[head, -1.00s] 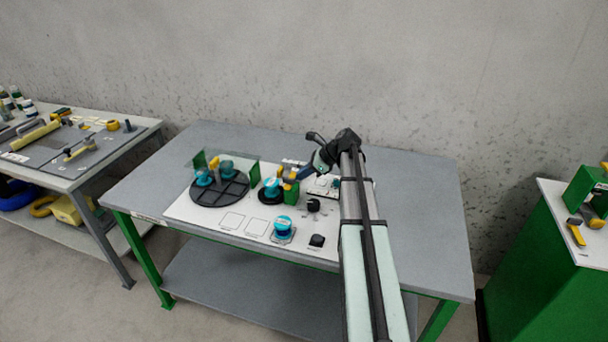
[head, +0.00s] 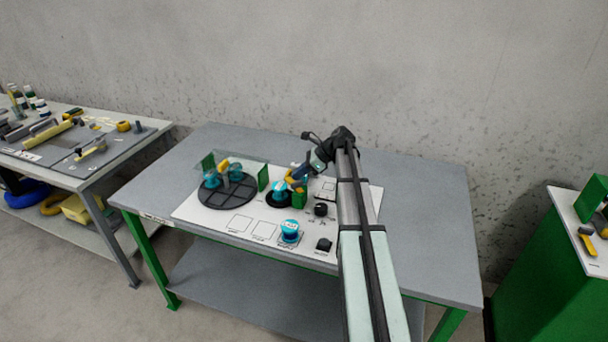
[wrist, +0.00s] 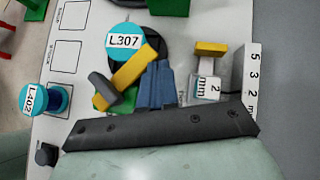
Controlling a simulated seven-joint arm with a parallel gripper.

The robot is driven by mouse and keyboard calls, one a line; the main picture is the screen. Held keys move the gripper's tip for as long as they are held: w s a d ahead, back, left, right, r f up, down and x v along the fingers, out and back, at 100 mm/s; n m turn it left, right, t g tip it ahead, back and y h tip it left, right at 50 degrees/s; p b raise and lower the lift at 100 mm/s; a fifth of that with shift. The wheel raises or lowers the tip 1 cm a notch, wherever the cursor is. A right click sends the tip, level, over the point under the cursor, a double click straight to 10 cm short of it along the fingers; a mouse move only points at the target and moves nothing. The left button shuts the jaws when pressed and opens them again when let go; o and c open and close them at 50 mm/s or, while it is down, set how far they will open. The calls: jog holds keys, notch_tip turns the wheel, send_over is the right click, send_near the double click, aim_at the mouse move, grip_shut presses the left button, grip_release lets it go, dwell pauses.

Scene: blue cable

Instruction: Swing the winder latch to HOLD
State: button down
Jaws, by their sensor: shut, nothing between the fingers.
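The winder latch (wrist: 135,68) is a yellow bar with a dark grey end, lying slantwise beside the teal spool L307 (wrist: 125,40). Its grey end is over a green block (wrist: 118,101). My gripper (wrist: 156,80) has blue fingers, shut and empty, close to the right side of the yellow bar. I cannot tell whether they touch it. In the head view, my gripper (head: 297,175) is at the winder, behind the spool (head: 279,191). No HOLD label is readable.
A teal spool L402 (head: 290,231) stands at the board's front. A round black turntable (head: 226,190) with teal spools and a clear shield is to the left. In the wrist view, a yellow-topped piece (wrist: 211,48) and a number counter (wrist: 251,80) stand right of my fingers.

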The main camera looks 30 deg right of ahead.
jog(key=shift+w+a, duration=0.25)
jog(key=shift+a, duration=0.4)
jog(key=shift+w+a, duration=0.25)
jog(key=shift+a, duration=0.55)
jog(key=d, duration=0.1)
jog(key=w+d, duration=0.2)
jog(key=d, duration=0.1)
jog(key=shift+w, duration=0.25)
jog(key=w+d+r, duration=0.3)
jog(key=d+r, duration=0.2)
jog(key=r, duration=0.2)
jog(key=shift+d, duration=0.3)
